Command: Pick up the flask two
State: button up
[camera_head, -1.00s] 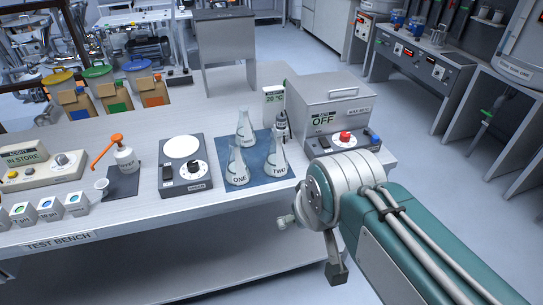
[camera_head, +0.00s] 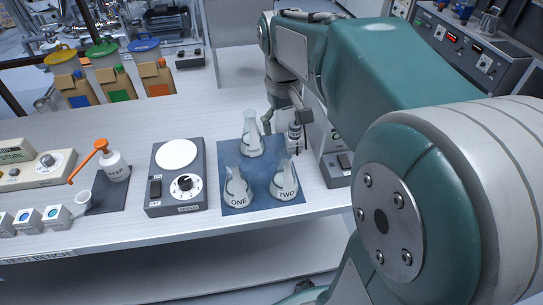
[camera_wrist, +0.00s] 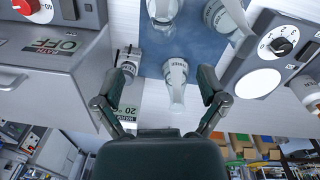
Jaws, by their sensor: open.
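Flask two (camera_head: 285,183) is a clear conical flask marked TWO. It stands upright at the front right of a blue mat (camera_head: 236,207). Flask one (camera_head: 237,188) stands to its left, and a third flask (camera_head: 252,138) stands behind them. My gripper (camera_head: 283,118) is open and empty, above the back right of the mat. In the wrist view my gripper's fingers (camera_wrist: 162,82) are spread, with the third flask (camera_wrist: 174,72) between them in the picture. Flask two (camera_wrist: 162,10) is at the top edge there, partly cut off, beyond the fingertips.
A hotplate (camera_head: 177,178) stands left of the mat. My arm hides the bench's right part.

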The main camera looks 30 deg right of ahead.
aim_at(285, 154)
jog(key=f, duration=0.2)
jog(key=a+f, duration=0.1)
jog(key=f, duration=0.1)
jog(key=shift+s, duration=0.15)
jog(key=f, duration=0.2)
jog(key=d+f, duration=0.1)
jog(key=f, duration=0.3)
jog(key=shift+d, duration=0.3)
jog(key=shift+a+f, duration=0.25)
jog(key=shift+a, duration=0.15)
jog(key=shift+c, duration=0.9)
jog(key=shift+d, duration=0.25)
grip_shut()
